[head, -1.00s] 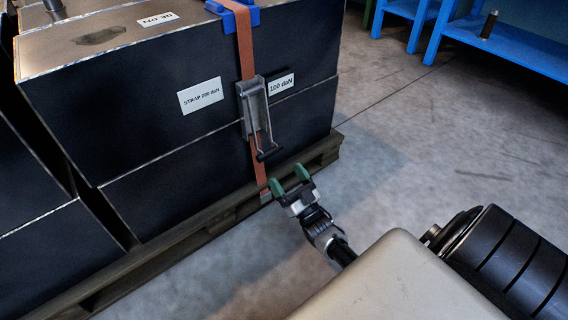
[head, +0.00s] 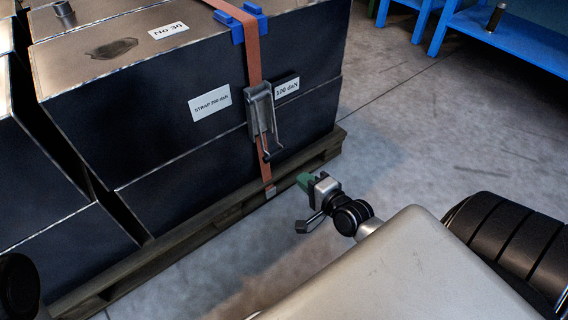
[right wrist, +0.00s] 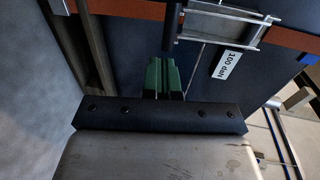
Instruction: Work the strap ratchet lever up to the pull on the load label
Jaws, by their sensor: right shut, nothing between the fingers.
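The grey strap ratchet (head: 258,112) sits on the orange strap (head: 253,60) on the dark crate's front face. Its lever (head: 279,132) hangs down, with a dark crossbar at its low end. A white 100 daN label (head: 287,87) is right of the ratchet; another white label (head: 209,103), seeming to read STRAP 200 daN, is to its left. My right gripper (head: 304,180) is shut and empty, below and right of the lever. In the right wrist view its green fingers (right wrist: 163,76) are together, with the crossbar (right wrist: 172,25) just beyond the tips. My left gripper is not in view.
The crates rest on a wooden pallet (head: 213,232). A blue corner protector (head: 237,29) sits under the strap at the top edge. Blue shelving (head: 500,50) stands at the back right. The concrete floor (head: 420,130) between is clear.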

